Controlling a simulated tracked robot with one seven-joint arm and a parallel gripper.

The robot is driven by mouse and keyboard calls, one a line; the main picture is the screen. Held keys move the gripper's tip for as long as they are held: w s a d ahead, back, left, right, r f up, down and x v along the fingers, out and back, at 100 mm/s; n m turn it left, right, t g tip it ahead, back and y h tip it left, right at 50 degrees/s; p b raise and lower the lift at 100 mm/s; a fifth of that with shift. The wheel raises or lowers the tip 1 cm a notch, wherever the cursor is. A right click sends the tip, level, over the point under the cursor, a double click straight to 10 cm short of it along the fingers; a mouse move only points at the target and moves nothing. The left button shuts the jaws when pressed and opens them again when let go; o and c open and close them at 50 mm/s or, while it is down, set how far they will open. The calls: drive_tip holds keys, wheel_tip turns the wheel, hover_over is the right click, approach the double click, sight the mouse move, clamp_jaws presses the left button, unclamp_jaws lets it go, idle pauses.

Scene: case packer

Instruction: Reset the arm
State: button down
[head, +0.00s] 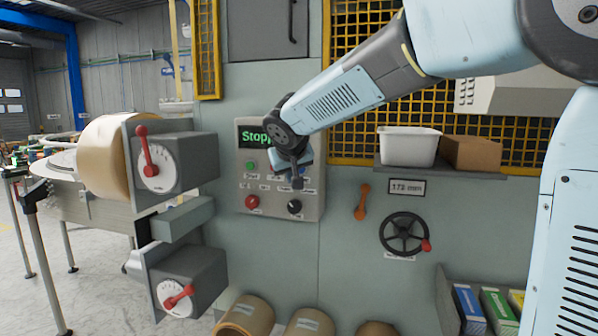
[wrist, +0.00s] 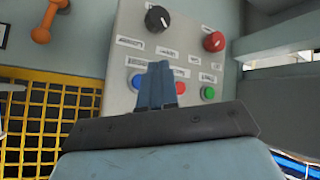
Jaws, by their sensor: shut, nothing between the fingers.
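My gripper (head: 297,182) is in front of the control panel (head: 246,186), with its fingers pointing at the panel's lower middle. In the wrist view my gripper (wrist: 160,70) has its two blue fingers together, with nothing between them. Whether the fingertips touch the panel I cannot tell. A green button (head: 250,166), a red button (head: 252,202) and a black knob (head: 294,206) show on the panel. The wrist view, seen upside down, also shows a blue button (wrist: 138,84) beside the fingers.
An orange lever (head: 362,201) and a handwheel (head: 403,234) are right of the panel. A shelf holds a white bin (head: 408,147) and a cardboard box (head: 471,153). Grey boxes with red-handled dials (head: 160,168) jut out at left. Yellow mesh (head: 359,40) is behind my arm.

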drive_tip(key=s+d+f+m+g+h, duration=0.1)
drive_tip(key=s+d+m+g, duration=0.1)
drive_tip(key=s+d, duration=1.25)
drive_tip(key=s+d+f+g, duration=0.1)
drive_tip(key=s+d+f, duration=0.2)
drive_tip(key=s, duration=0.5)
drive_tip(key=s+d+f+m+y, duration=0.1)
drive_tip(key=s+d+f, duration=0.2)
drive_tip(key=s, duration=0.6)
drive_tip(key=shift+s+d+f+g, duration=0.25)
drive_tip(key=shift+f+g, duration=0.15)
drive_tip(key=shift+f, duration=0.55)
